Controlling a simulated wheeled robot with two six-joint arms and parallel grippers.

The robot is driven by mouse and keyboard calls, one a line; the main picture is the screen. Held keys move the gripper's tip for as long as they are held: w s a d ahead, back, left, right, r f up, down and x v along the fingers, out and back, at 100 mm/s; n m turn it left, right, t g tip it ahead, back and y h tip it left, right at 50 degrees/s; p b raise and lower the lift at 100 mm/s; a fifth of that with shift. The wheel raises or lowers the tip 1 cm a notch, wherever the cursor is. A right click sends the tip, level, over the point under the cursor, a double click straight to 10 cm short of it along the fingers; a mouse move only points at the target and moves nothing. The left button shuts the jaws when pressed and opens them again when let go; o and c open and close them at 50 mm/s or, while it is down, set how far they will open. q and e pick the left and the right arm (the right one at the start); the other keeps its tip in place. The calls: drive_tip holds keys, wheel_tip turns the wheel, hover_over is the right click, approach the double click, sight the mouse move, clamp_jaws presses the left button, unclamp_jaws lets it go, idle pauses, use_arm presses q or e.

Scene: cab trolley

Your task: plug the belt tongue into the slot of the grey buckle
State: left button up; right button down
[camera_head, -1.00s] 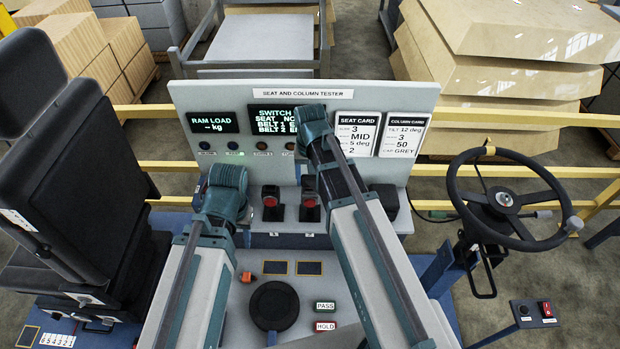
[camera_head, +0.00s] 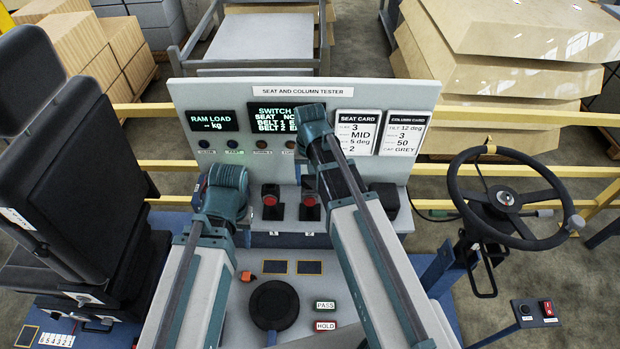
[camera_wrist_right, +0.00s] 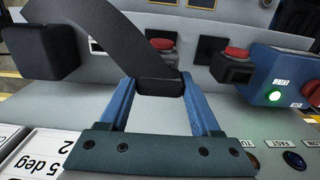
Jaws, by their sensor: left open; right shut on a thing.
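My right gripper (camera_wrist_right: 160,88) is shut on the black end piece of a dark belt, the belt tongue (camera_wrist_right: 158,86). The dark webbing (camera_wrist_right: 150,32) rises from it and bends away to the upper left. Two dark buckles with red buttons stand on the tester's ledge in the head view, a left one (camera_head: 271,203) and a right one (camera_head: 309,208). Both also show beyond the tongue in the right wrist view, one (camera_wrist_right: 237,66) right of the webbing, one partly behind it (camera_wrist_right: 162,46). The tongue is apart from both. I cannot tell which is grey. My left gripper is hidden in the head view.
The tester panel (camera_head: 300,93) stands behind the ledge. A blue box (camera_wrist_right: 275,68) with a lit green lamp is right of the buckles in the right wrist view. A black block (camera_wrist_right: 30,52) is at its left. The seat (camera_head: 75,190) and steering wheel (camera_head: 505,198) flank the arms.

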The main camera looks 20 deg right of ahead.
drive_tip(key=shift+f, duration=0.25)
unclamp_jaws()
drive_tip(key=shift+r, duration=0.15)
wheel_tip(320, 180, up, 7)
drive_tip(key=p, duration=0.7)
drive_tip(key=shift+r, duration=0.2)
drive_tip(key=shift+f, duration=0.1)
